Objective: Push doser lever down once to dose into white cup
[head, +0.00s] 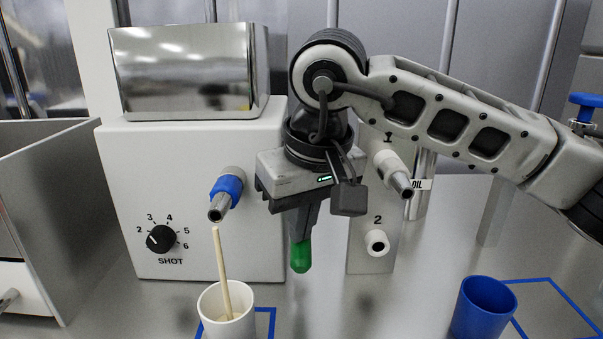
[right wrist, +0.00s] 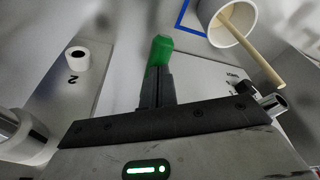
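The white doser (head: 190,250) stands at the left with a SHOT dial and a spout with a blue collar (head: 228,187). The white cup (head: 240,326) stands below and in front of the spout, with a pale stick leaning in it; the cup also shows in the right wrist view (right wrist: 222,38). My right gripper (head: 301,255) points down in front of the doser's right edge. My left gripper is out of view.
A panel (head: 368,262) with outlets marked 1 and 2 stands right of the doser. A blue cup (head: 484,310) stands at the front right beside a blue outline. A grey open-topped bin (head: 40,170) is at the left. The counter between the cups is clear.

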